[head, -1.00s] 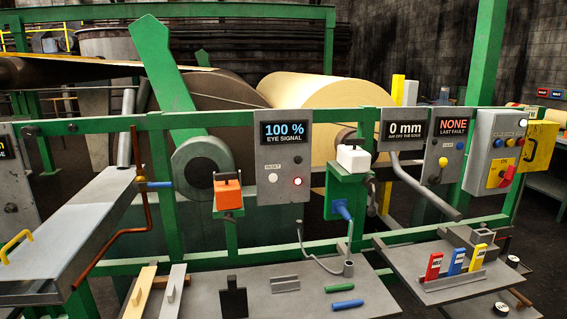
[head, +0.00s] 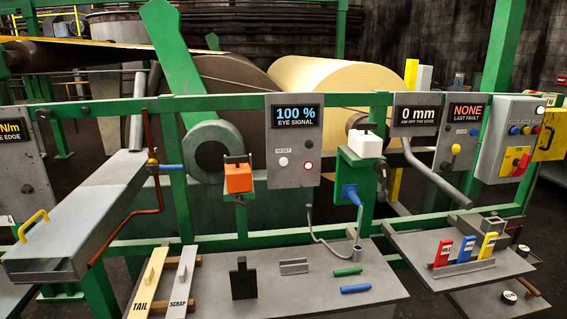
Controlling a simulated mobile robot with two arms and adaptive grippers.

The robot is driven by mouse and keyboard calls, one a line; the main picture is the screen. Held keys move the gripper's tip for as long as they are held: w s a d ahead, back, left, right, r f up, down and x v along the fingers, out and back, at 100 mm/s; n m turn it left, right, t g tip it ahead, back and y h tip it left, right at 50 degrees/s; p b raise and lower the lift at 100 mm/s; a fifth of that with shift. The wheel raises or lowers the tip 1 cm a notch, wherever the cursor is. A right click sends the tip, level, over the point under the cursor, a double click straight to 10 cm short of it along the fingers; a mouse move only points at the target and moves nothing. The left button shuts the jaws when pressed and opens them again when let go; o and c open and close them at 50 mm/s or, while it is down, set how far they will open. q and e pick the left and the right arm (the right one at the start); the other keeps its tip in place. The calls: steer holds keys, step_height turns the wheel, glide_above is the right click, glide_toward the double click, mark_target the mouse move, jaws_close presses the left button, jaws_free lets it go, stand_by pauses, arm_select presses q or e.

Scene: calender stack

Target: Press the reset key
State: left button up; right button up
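The reset key is a small white round button (head: 283,161) under a small RESET label, on the grey eye-signal panel (head: 297,178). To its lower right a lit white button with a red rim (head: 309,166) glows. The panel's display (head: 297,114) reads "100 % EYE SIGNAL". The panel is fixed to the green frame in the middle of the head view, and nothing covers the key. Neither of my grippers shows in the head view.
An orange block (head: 239,178) and a white block (head: 367,145) flank the panel. Below is a grey shelf (head: 300,258) with a black piece, green and blue rods and TAIL and SCRAP bars. A bent copper pipe (head: 125,235) and a grey tray (head: 90,210) stand left.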

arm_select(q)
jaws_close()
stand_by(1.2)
